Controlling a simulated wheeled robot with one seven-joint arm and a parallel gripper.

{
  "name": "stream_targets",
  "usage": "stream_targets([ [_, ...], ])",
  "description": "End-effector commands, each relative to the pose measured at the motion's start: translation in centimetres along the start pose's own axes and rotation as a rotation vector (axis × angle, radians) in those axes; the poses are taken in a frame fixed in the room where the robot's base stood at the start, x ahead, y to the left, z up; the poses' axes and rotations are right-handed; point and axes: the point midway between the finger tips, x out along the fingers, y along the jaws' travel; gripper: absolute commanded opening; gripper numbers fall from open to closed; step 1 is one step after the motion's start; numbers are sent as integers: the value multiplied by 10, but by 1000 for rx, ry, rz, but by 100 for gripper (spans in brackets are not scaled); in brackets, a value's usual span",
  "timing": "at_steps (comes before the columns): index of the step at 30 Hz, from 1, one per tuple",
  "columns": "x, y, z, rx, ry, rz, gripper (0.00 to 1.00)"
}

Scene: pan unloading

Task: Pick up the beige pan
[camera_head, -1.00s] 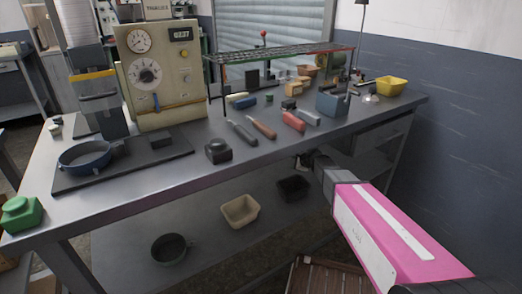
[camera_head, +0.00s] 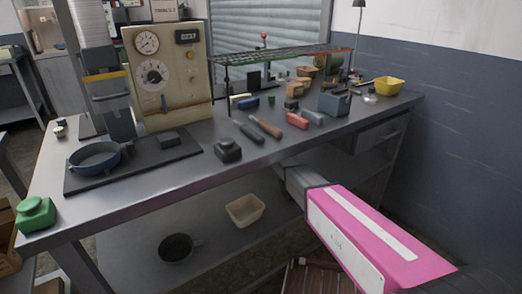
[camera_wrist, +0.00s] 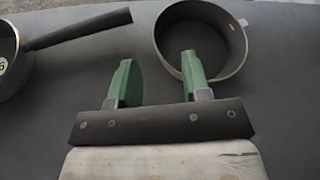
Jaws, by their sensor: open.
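My gripper (camera_wrist: 157,72) shows two green fingers spread apart with nothing between them in the wrist view. Just beyond the right finger is a round, open, grey-looking pan (camera_wrist: 240,50) with a light tab on its rim. At the upper left is a dark pan with a long black handle (camera_wrist: 82,29), partly cut off by the frame. Neither looks clearly beige there. In the head view, a beige square-sided container (camera_head: 244,210) and a dark round pan (camera_head: 176,249) sit on the lower shelf. My gripper's fingers are hidden in the head view, behind my arm.
The metal workbench (camera_head: 150,197) overhangs the lower shelf. A wooden crate (camera_head: 304,277) stands on the floor below.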

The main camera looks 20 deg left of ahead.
Motion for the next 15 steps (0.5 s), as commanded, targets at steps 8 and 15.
stream_targets([
  [8, 22, -1, -2, -2, 0, 0, 44],
  [15, 56, -2, -4, -3, 0, 0, 44],
])
